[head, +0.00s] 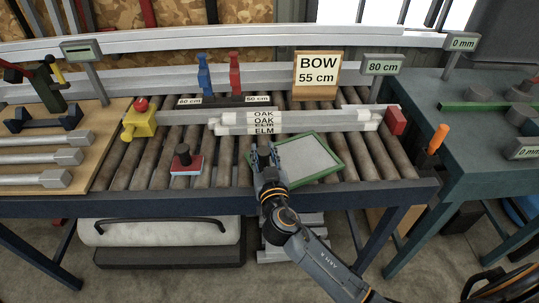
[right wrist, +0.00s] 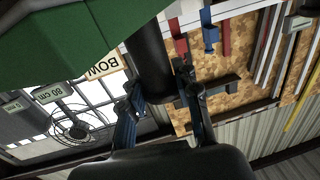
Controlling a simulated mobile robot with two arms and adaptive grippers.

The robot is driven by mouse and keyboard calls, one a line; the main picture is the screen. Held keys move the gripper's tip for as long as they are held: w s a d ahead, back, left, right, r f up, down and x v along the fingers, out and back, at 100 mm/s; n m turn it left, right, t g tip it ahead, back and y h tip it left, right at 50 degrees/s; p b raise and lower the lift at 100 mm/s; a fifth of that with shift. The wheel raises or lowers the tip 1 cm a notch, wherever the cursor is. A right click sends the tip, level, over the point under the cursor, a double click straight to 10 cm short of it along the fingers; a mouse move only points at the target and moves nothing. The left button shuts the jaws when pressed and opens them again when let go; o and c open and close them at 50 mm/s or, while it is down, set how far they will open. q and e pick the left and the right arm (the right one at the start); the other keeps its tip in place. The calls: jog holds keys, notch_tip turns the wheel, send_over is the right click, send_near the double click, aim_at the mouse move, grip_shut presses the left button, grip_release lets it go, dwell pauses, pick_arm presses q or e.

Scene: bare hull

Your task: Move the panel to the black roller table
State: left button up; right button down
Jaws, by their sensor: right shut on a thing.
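The panel (head: 310,157) is a grey sheet in a green frame, over the right half of the roller table (head: 215,172). The table has grey-brown rollers and a dark blue frame. My right gripper (head: 264,156) is at the panel's left edge, shut on it. In the right wrist view a dark round bar (right wrist: 150,62) lies between the fingers of my right gripper (right wrist: 160,88), with a broad green surface (right wrist: 90,35) beside it. I cannot tell whether the panel touches the rollers. My left gripper is not in view.
Pale bars labelled OAK and ELM (head: 295,121) lie behind the panel. A yellow block with a red knob (head: 139,119), a red-and-blue block (head: 184,160) and a BOW sign (head: 318,75) stand nearby. A grey-green bench (head: 480,150) is at right.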

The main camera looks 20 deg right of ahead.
notch_tip(320, 180, up, 3)
jog(key=shift+f, duration=0.1)
jog(key=s+r, duration=1)
jog(key=s, duration=0.4)
jog(key=s+d+f+n+y, duration=0.1)
jog(key=s+f+y, duration=0.1)
jog(key=s+f, duration=0.5)
notch_tip(320, 180, down, 3)
jog(key=shift+s+d+r+n+y+b, duration=0.1)
jog(key=shift+s+d+n+y+b, duration=0.2)
jog(key=shift+d+n, duration=0.1)
